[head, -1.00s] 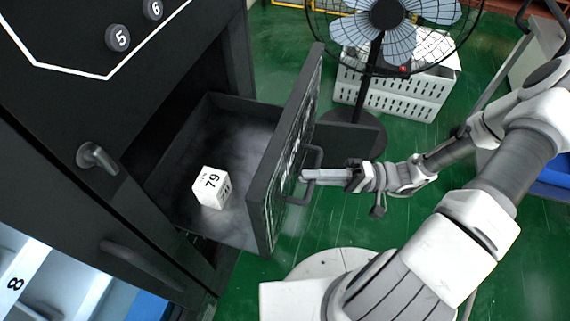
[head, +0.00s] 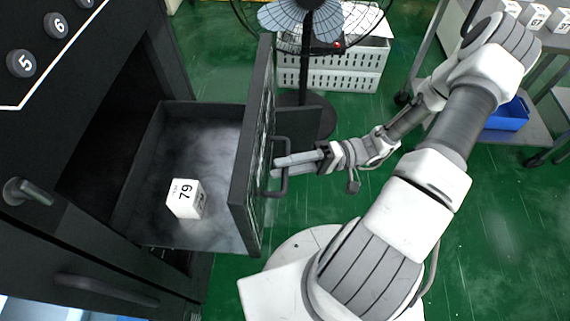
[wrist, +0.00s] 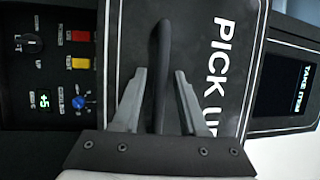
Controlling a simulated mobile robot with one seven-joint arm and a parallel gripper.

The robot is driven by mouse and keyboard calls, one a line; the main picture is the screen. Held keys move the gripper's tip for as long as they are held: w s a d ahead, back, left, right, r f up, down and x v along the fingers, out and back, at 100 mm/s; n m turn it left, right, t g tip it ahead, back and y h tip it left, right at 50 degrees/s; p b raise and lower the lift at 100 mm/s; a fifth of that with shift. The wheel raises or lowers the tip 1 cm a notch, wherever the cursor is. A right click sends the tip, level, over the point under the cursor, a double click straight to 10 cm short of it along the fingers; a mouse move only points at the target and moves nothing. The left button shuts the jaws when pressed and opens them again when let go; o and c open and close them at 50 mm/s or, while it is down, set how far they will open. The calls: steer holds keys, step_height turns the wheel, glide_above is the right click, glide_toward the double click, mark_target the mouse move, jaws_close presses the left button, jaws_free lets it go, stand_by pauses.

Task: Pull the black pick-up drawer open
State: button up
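The black pick-up drawer (head: 247,175) stands pulled out of the black cabinet in the head view, its inside in plain sight. The bar handle (head: 284,180) is on the drawer's front. My gripper (head: 279,164) is at this handle. In the wrist view, my gripper's fingers (wrist: 160,73) are spread on either side of the handle (wrist: 160,50), with a narrow gap at each side. The lettered drawer front (wrist: 215,75) lies behind them.
A fan (head: 305,55) on a round-based stand and white crates (head: 335,70) are behind the drawer. A table with numbered cubes (head: 535,15) is at the far right. Green floor (head: 470,220) is open at the right.

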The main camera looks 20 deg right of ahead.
stand_by(0.4)
steer(key=d+f, duration=0.3)
steer(key=d, duration=1.4)
steer(key=shift+p, duration=0.3)
steer(key=shift+d, duration=0.1)
